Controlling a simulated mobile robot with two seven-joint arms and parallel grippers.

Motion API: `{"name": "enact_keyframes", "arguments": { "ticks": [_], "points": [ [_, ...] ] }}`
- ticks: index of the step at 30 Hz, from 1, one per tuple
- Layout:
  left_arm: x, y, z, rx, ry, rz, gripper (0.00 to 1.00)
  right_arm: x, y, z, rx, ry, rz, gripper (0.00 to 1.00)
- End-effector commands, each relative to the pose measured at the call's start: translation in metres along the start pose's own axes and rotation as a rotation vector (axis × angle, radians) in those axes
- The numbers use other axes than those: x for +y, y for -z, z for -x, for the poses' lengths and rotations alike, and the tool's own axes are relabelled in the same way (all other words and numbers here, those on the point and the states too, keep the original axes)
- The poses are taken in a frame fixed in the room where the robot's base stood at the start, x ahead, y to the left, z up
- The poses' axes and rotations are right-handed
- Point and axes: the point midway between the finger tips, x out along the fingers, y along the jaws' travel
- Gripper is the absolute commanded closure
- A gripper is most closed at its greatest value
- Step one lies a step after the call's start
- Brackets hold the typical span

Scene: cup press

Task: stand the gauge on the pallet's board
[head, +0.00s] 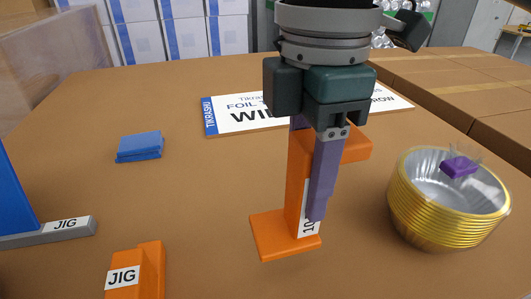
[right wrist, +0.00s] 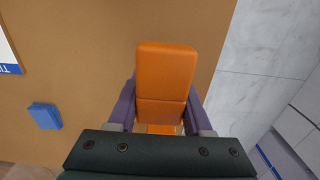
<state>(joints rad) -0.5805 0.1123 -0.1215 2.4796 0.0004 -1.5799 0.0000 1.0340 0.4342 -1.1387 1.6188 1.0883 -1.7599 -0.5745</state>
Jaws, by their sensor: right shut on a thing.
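The gauge (head: 300,170) is an orange upright post with a flat foot, an arm pointing right near its top and a white label starting "10". My right gripper (head: 313,203) points down and is shut on the gauge, its purple fingers on either side of the post. In the right wrist view the gauge (right wrist: 165,75) shows between the fingers. It looks upright, its foot at or just above the brown board (head: 205,190); I cannot tell whether they touch. The nearer finger hides part of the post. My left gripper is out of view.
A stack of gold foil cups (head: 440,225) with a purple block (head: 459,167) in it stands at right. An orange jig (head: 150,270), a blue-and-grey jig (head: 60,228) and a blue block (head: 140,146) are at left. A white sign (head: 235,113) lies behind.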

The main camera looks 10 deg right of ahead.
Motion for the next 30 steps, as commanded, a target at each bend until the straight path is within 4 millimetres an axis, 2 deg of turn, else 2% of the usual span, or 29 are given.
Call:
{"name": "enact_keyframes", "arguments": {
  "ticks": [1,3,8,15,29,30],
  "points": [
    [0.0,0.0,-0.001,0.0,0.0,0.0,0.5,-0.001,0.0,-0.013,-0.001,0.005,-0.002,1.0],
    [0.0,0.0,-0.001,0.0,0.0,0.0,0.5,0.0,0.0,-0.024,0.0,0.002,-0.002,1.0],
    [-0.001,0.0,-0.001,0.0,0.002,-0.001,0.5,0.001,0.001,-0.038,0.001,-0.001,0.0,1.0],
    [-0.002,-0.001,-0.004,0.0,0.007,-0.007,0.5,0.0,0.0,-0.074,0.001,0.001,-0.001,1.0],
    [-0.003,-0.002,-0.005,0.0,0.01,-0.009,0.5,0.001,0.001,-0.084,0.001,-0.002,0.0,1.0],
    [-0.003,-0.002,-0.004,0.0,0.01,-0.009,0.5,0.001,0.0,-0.083,0.001,-0.002,0.0,0.46]
  ]
}}
